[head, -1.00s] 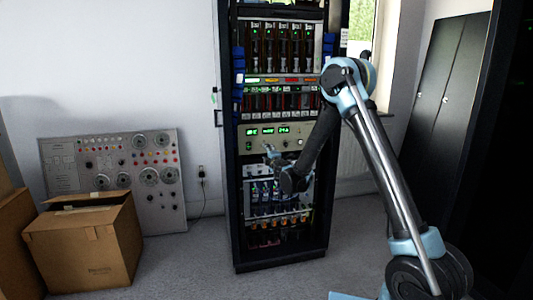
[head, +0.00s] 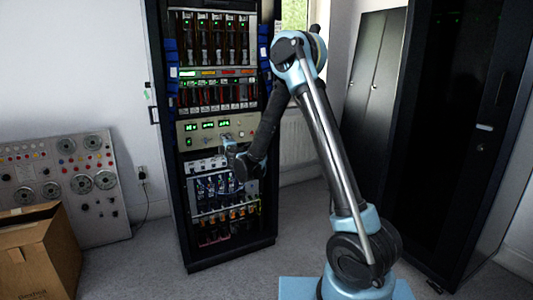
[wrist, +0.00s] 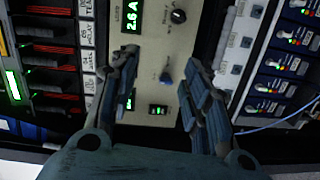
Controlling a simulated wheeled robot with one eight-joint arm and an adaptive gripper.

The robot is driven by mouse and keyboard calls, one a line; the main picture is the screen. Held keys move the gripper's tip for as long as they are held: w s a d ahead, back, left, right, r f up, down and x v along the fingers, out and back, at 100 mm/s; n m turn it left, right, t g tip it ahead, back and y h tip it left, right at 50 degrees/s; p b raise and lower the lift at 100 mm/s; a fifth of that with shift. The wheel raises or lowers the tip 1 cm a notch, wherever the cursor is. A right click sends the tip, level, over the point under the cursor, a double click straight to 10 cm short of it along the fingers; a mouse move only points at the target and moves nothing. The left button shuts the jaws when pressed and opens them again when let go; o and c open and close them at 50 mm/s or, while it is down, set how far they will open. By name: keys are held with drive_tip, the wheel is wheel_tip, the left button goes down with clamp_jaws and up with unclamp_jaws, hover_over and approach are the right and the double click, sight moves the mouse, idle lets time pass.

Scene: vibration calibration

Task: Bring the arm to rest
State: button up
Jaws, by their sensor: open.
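My arm stands at the right of the head view, bent at a high elbow, with its forearm reaching down and left toward the equipment rack (head: 165,215). My gripper (head: 226,140) is in front of the rack's beige panel (head: 190,141) with green displays. In the wrist view my gripper (wrist: 155,85) is open, its two fingers spread apart and nothing between them. I cannot tell how far the fingertips are from the panel.
A cardboard box (head: 40,260) and a grey panel with dials (head: 70,170) stand at the left. A dark cabinet (head: 375,85) is behind my arm, and a tall black rack (head: 460,130) is at the right. Bare floor (head: 130,265) lies in front of the equipment rack.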

drive_tip(key=d+r+m+h, duration=0.3)
drive_tip(key=d+m, duration=0.1)
drive_tip(key=d, duration=0.7)
drive_tip(key=d+r+m+h, duration=0.3)
drive_tip(key=d+m+h, duration=0.1)
drive_tip(key=d, duration=0.7)
drive_tip(key=s+d+m+g+h, duration=0.25)
drive_tip(key=s+d, duration=0.25)
drive_tip(key=d, duration=0.3)
drive_tip(key=s+d+m+g+h, duration=0.1)
drive_tip(key=s+d+m+g, duration=0.15)
drive_tip(key=s+d, duration=0.45)
drive_tip(key=s+d+f+m+g, duration=0.2)
drive_tip(key=s+d+f+m, duration=0.1)
drive_tip(key=s+d, duration=0.4)
drive_tip(key=s+d+f+m+g, duration=0.25)
drive_tip(key=s+d, duration=0.25)
drive_tip(key=s, duration=0.3)
drive_tip(key=s+f+m+g+y, duration=0.1)
drive_tip(key=s+f, duration=0.3)
drive_tip(key=s, duration=0.6)
drive_tip(key=s+f+m+g+y, duration=0.2)
drive_tip(key=s+f, duration=0.3)
drive_tip(key=s, duration=0.5)
drive_tip(key=shift+a+f+g, duration=0.2)
drive_tip(key=shift+a+g, duration=0.05)
drive_tip(key=shift+g, duration=0.4)
